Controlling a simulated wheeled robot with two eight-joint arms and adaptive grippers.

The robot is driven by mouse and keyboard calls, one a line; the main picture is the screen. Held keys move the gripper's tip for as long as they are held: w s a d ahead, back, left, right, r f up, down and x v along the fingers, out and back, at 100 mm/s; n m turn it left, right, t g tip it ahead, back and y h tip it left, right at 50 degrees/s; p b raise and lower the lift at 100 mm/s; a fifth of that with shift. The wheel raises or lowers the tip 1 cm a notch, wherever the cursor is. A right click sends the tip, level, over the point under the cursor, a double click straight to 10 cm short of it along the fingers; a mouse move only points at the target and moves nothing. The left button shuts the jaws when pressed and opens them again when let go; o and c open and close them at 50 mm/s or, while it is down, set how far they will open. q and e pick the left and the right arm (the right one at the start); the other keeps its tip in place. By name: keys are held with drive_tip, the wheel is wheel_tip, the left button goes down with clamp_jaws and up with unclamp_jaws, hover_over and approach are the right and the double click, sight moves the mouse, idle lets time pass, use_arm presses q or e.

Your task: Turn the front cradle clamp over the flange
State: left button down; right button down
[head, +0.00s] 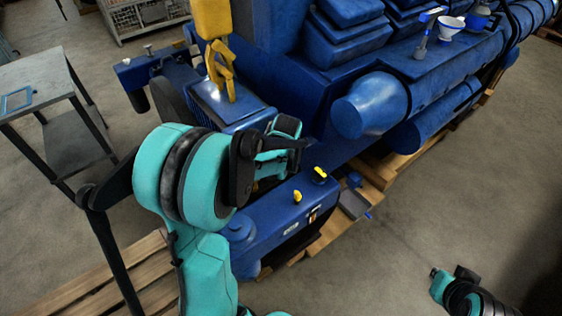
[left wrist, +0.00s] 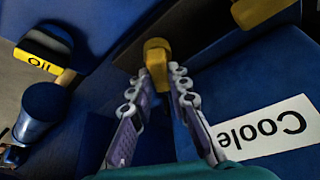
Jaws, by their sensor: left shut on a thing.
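In the left wrist view, a yellow clamp (left wrist: 156,58) with a blocky head stands between the fingertips of my left gripper (left wrist: 158,80). The gripper is shut on it. What lies under the clamp's head, including any flange, is hard to make out. A second yellow piece (left wrist: 262,8) shows at the top edge of that view. In the head view, my left forearm and wrist cover the left fingertips and the held clamp. My right arm shows only in part at the bottom right; its fingertips do not show.
A blue housing (head: 275,228) with small yellow pieces (head: 297,196) lies below my wrist. A grey table (head: 38,88) stands left. The floor at right is clear.

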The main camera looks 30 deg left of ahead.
use_arm(q)
drive_tip(key=n+g, duration=0.1)
drive_tip(key=n, duration=0.2)
drive_tip(key=n+y+b, duration=0.1)
drive_tip(key=n, duration=0.1)
drive_tip(key=shift+w+d+n+g, duration=0.1)
drive_tip(key=shift+n+g, duration=0.3)
idle(0.4)
drive_tip(key=c, duration=1.4)
unclamp_jaws()
drive_tip(key=shift+c, duration=0.2)
drive_tip(key=v, duration=1.2)
drive_tip(key=shift+d, duration=0.2)
drive_tip(key=shift+f, duration=0.1)
